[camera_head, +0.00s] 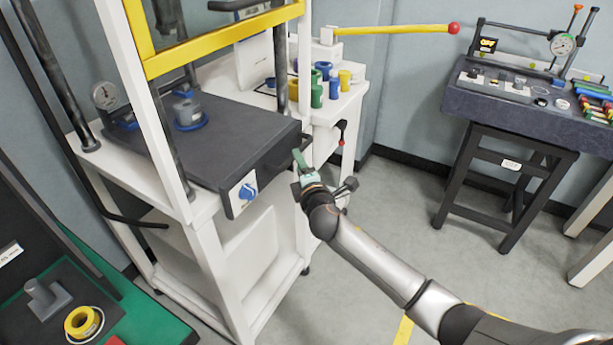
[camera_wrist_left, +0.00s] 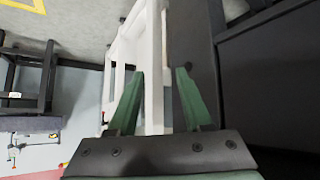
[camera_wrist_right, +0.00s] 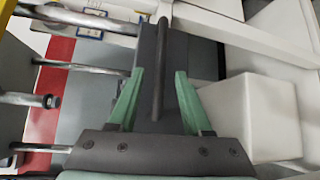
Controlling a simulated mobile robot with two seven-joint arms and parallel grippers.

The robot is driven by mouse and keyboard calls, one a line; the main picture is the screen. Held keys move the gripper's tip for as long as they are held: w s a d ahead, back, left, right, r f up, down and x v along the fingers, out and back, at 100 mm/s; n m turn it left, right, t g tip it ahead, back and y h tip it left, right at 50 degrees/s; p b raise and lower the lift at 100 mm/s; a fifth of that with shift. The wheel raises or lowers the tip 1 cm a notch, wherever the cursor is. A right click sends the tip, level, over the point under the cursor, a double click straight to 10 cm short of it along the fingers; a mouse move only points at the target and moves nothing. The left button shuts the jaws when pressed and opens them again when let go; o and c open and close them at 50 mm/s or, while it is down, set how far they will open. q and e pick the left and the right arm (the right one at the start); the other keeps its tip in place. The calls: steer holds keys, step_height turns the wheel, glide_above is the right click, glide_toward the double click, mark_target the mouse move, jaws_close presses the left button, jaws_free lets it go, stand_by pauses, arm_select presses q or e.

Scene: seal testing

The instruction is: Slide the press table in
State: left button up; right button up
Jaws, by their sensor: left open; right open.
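The press table (camera_head: 240,143) is a dark grey slab on the white press frame (camera_head: 175,185), sticking out to the front right past the uprights. A grey cylinder with a blue ring (camera_head: 189,115) stands on it. My right gripper (camera_head: 300,160) is at the slab's right front edge. In the right wrist view, the open fingers of my right gripper (camera_wrist_right: 155,100) have a dark round bar (camera_wrist_right: 159,75) between them; whether they touch it I cannot tell. My left gripper (camera_wrist_left: 155,100) is open and outside the head view; a white frame post shows beyond its fingers.
A white side table (camera_head: 330,115) with coloured cylinders (camera_head: 317,92) stands behind the gripper. A yellow lever with a red ball (camera_head: 453,28) reaches right above it. A green bench (camera_head: 150,320) is at lower left, a dark test stand (camera_head: 520,115) at right. The floor between is clear.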

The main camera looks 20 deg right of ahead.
steer(key=s+r, duration=0.1)
steer(key=s, duration=0.5)
steer(key=shift+a, duration=0.3)
steer(key=shift+s, duration=0.1)
steer(key=shift+c, duration=0.3)
stand_by(1.3)
